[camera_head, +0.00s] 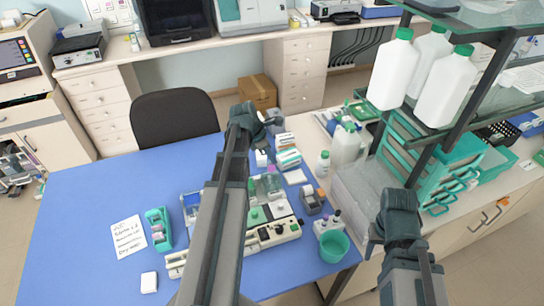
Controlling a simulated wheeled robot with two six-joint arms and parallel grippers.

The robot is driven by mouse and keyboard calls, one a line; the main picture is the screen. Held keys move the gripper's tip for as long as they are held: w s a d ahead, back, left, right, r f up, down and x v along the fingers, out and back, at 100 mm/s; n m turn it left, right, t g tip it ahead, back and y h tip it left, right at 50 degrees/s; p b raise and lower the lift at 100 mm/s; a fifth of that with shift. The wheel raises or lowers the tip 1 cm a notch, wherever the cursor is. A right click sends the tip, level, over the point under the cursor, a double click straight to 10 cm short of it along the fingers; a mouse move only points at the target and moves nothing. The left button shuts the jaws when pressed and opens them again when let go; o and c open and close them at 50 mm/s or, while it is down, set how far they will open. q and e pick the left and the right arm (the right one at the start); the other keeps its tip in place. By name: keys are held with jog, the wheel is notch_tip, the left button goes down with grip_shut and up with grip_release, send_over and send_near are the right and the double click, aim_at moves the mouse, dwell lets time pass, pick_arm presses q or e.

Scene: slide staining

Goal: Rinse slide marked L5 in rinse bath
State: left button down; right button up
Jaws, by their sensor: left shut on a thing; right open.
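My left gripper (268,117) is in the upper middle, beyond the staining equipment. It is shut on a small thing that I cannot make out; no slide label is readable. My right gripper (372,240) is open and empty near the table's right edge, beside the green cup. A staining station (283,232) with a row of small vessels stands on the blue table, partly hidden by my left arm. I cannot tell which vessel is the rinse bath. No slide marked L5 can be picked out.
A teal cup (333,246), a tape dispenser (158,228) and a handwritten sheet (128,237) are on the blue table (80,220). White bottles (395,72) stand on the right shelf. The table's left part is clear.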

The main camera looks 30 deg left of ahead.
aim_at(271, 172)
pick_arm(q)
jog(key=shift+s, duration=0.1)
jog(key=shift+f, duration=0.15)
jog(key=shift+f+b, duration=0.4)
jog(key=shift+b, duration=0.15)
notch_tip(271, 172, down, 8)
jog(key=b, duration=0.7)
jog(key=shift+r+b, duration=0.25)
jog(key=shift+b, duration=0.05)
jog(key=shift+r, duration=0.1)
dwell(1.5)
notch_tip(271, 172, up, 10)
jog(key=p, duration=1)
jog(key=shift+f, duration=0.25)
